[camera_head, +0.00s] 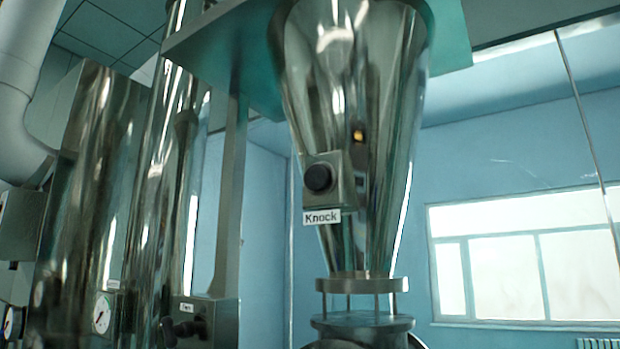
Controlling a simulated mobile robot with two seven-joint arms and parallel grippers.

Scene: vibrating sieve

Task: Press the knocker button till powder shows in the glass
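The knocker button (319,178) is a round black knob on a small grey metal box. The box is fixed to the front of a shiny steel hopper (385,110) that narrows downward. A white label (322,217) reading "Knock" sits just below the box. Under the hopper, a short section with thin rods between two flanges (361,303) may be the glass. I see no powder there, and its inside is too small to read clearly. Neither of my grippers shows in the head view.
Tall steel cylinders (95,190) stand on the left, with a pressure gauge (102,314) and a small control box (201,322) low down. A flat plate (235,50) surrounds the hopper's upper part. A window (530,262) is in the wall behind, at right.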

